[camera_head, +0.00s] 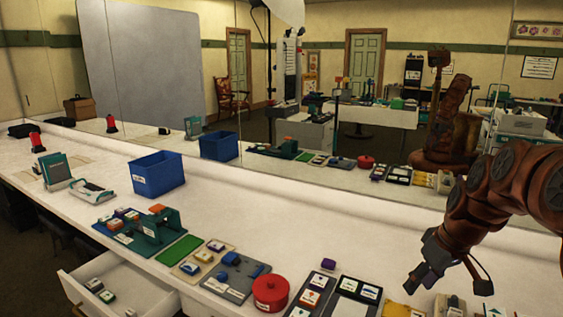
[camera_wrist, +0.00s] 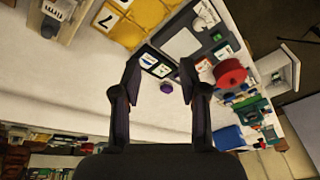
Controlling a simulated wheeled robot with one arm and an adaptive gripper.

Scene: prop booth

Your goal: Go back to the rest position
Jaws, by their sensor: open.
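My gripper (camera_head: 455,280) is at the right in the head view, raised above the right part of the white counter (camera_head: 225,180). In the wrist view its two dark fingers (camera_wrist: 160,85) stand apart with nothing between them touching either one. A small purple block (camera_wrist: 167,88) shows beyond the gap, lying on the counter. The same purple block (camera_head: 328,264) is left of my gripper in the head view. The gripper holds nothing.
A red round container (camera_head: 270,293), a green mat (camera_head: 180,249), trays of blocks and a blue bin (camera_head: 157,174) line the counter. An open drawer (camera_head: 140,290) juts out at the front left. A mirror behind the counter repeats the scene. Bare counter lies along the back.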

